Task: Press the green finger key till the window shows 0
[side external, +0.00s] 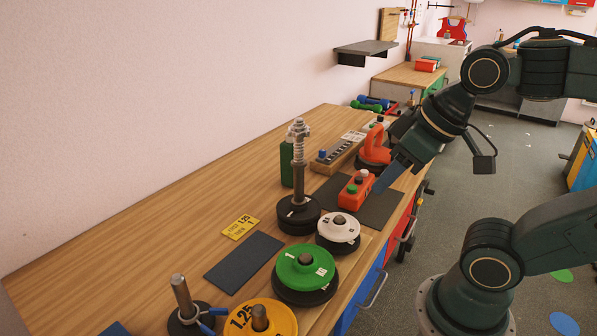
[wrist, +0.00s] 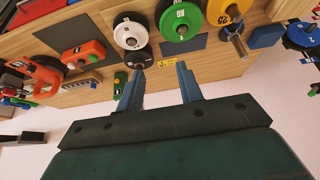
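The red box also shows in the wrist view (wrist: 84,52), left of my fingers. I cannot make out a window or any number. My gripper (side external: 382,184) has blue fingers and appears just right of the box in the side view; contact is not clear. In the wrist view my gripper (wrist: 160,66) shows its two fingers apart with nothing between them.
A tall post with a dark plate (side external: 299,215), a white plate (side external: 338,232), a green plate (side external: 306,266) and a yellow plate (side external: 262,318) stand nearer the camera. An orange handled object (side external: 374,150) stands behind the box. A yellow card (side external: 240,227) lies on the bench.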

